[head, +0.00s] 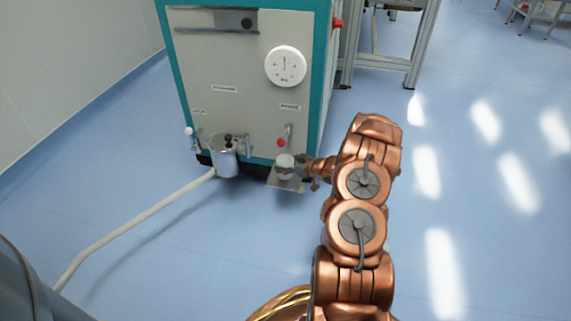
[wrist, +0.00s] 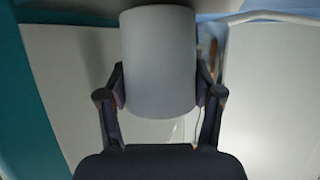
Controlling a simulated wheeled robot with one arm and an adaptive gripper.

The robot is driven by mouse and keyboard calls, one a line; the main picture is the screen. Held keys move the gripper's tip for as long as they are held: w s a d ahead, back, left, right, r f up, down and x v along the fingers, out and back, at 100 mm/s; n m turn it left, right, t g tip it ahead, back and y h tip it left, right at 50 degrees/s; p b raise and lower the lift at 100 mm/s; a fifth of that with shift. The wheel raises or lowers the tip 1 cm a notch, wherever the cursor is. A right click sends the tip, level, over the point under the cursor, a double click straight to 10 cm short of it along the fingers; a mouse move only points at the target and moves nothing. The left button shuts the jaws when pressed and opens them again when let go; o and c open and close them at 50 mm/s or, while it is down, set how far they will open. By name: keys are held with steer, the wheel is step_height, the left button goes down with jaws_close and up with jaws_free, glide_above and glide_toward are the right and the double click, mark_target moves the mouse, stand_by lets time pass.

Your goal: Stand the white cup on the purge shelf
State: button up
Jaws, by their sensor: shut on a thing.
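The white cup (head: 285,163) is at the lower right of the machine's front, and it also shows large in the wrist view (wrist: 158,60). My gripper (head: 308,165) comes in from the right, and its two fingers (wrist: 160,97) are shut on the cup's sides. The purge shelf (head: 287,185) is a small grey plate that sticks out from the machine, directly under the cup in the head view. The cup looks upright. I cannot tell whether its base touches the shelf.
The machine (head: 240,90) has a teal frame and a white gauge (head: 286,66). A red-knobbed valve (head: 283,141) is just above the cup. A metal pot (head: 225,157) and a pale hose (head: 135,225) are to the left. The blue floor (head: 480,200) is clear on the right.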

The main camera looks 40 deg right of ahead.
steer(key=shift+f, duration=0.25)
steer(key=o, duration=1.1)
steer(key=v, duration=1.2)
